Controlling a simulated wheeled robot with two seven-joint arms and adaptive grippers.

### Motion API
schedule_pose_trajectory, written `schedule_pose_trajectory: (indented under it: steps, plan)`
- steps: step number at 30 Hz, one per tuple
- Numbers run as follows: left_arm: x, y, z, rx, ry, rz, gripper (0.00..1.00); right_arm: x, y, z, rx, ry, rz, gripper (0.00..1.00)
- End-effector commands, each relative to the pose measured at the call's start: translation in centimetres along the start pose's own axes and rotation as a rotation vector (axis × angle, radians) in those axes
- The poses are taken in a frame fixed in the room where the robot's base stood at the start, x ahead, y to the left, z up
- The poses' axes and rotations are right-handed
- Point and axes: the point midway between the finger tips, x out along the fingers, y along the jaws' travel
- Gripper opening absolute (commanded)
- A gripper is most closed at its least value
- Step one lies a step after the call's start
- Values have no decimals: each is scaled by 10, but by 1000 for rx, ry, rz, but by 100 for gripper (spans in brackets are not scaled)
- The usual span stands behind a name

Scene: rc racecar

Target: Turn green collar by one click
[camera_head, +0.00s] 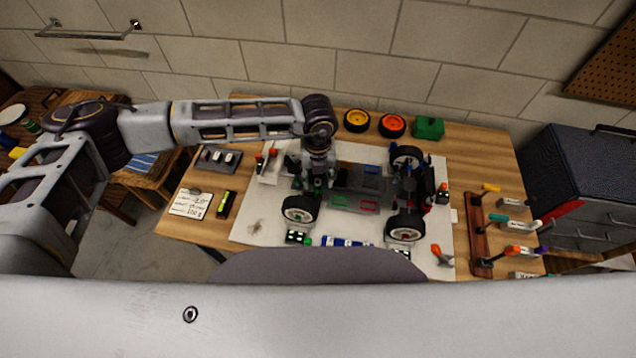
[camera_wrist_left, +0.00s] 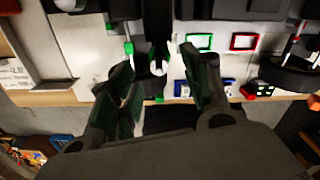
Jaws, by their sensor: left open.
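The RC car chassis (camera_head: 362,182) sits on a white mat (camera_head: 262,228) on the wooden table, with wheels at its corners. My left gripper (camera_head: 317,184) reaches down over the car's left end, close above a wheel (camera_head: 299,209). In the left wrist view my left gripper (camera_wrist_left: 160,88) is open, its two fingers apart on either side of a dark upright part with a pale round end (camera_wrist_left: 158,68). Small green bits show beside that part, but I cannot tell which is the green collar. Contact cannot be made out. My right gripper is out of view.
A yellow wheel (camera_head: 357,120), an orange wheel (camera_head: 392,125) and a green box (camera_head: 429,127) stand at the table's back. A wooden tool rack (camera_head: 479,236) stands at the right. A note card (camera_head: 190,204) lies at the left. The mat's front left is mostly clear.

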Motion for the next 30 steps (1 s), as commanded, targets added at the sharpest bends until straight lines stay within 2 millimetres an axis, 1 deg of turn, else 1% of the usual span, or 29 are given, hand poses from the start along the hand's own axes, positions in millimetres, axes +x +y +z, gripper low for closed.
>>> schedule_pose_trajectory:
  steps: [6,12,18,24,25,30]
  plan:
    - [27,0,0,1,1,1,48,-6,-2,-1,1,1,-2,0]
    - [43,0,0,1,0,1,48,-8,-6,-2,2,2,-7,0]
    - [49,0,0,1,0,0,48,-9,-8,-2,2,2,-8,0]
    - [49,0,0,1,-1,0,48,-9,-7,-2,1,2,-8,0]
    - [49,0,0,1,-1,0,47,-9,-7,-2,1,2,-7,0]
    - [49,0,0,1,-1,0,25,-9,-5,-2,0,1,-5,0]
